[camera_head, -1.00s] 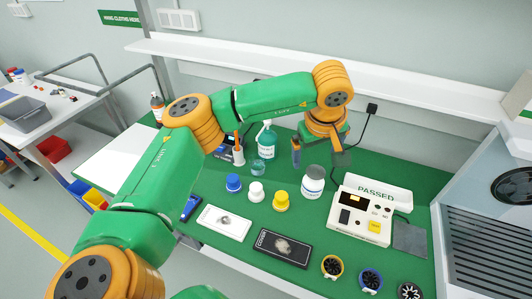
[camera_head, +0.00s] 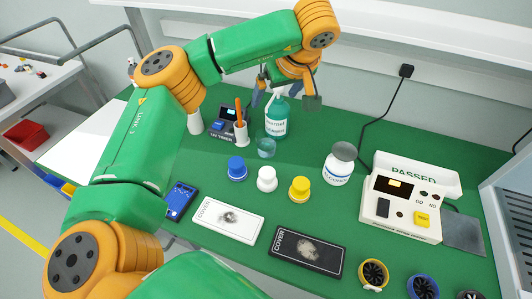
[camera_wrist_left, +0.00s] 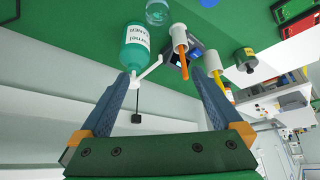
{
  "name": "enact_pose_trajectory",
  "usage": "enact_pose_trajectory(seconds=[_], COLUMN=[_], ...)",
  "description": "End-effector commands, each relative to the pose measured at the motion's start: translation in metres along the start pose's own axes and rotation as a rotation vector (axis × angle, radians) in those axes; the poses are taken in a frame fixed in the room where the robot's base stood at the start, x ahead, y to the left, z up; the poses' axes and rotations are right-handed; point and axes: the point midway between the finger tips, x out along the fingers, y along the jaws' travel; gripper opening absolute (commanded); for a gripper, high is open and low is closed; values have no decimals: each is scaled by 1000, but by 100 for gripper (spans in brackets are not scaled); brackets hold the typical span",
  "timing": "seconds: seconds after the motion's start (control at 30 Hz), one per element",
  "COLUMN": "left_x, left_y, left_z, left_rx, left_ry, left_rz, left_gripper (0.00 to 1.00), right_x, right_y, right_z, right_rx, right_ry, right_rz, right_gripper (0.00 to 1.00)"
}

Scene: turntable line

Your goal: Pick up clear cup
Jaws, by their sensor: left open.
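The clear cup (camera_head: 266,148) stands on the green table mat, just in front of a teal pump bottle (camera_head: 276,121). In the left wrist view the cup (camera_wrist_left: 158,12) shows at the top edge, partly cut off, beyond the bottle (camera_wrist_left: 134,48). My right gripper is not in view.
A white holder with an orange pen (camera_head: 240,133) stands left of the cup. Blue (camera_head: 237,169), white (camera_head: 267,179) and yellow (camera_head: 300,189) caps lie in front. A white jar (camera_head: 339,164) and tester (camera_head: 402,207) are to the right. A shelf (camera_head: 400,45) runs along the back wall.

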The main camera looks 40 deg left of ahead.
Motion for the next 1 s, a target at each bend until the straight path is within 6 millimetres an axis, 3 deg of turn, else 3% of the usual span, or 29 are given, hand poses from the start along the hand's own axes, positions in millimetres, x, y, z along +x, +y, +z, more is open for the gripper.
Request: enact_pose_trajectory(seconds=[0.03, 0.2, 0.3, 0.47, 0.8, 1.0], left_x=[29, 72, 86, 96, 151, 153], left_y=[0, 0, 0, 0, -1, -1], left_z=[17, 41, 49, 48, 49, 49], left_rx=[0, 0, 0, 1, 1, 1], left_ry=[0, 0, 0, -3, -2, -1], left_rz=[0, 0, 0, -3, -2, 1], left_gripper=[100, 100, 100, 100, 100, 100], right_x=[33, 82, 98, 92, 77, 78], right_y=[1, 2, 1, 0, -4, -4], right_z=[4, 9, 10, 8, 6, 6], right_rx=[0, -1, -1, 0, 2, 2], right_ry=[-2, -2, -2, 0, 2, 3], right_rz=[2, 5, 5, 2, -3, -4], right_gripper=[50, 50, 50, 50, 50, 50])
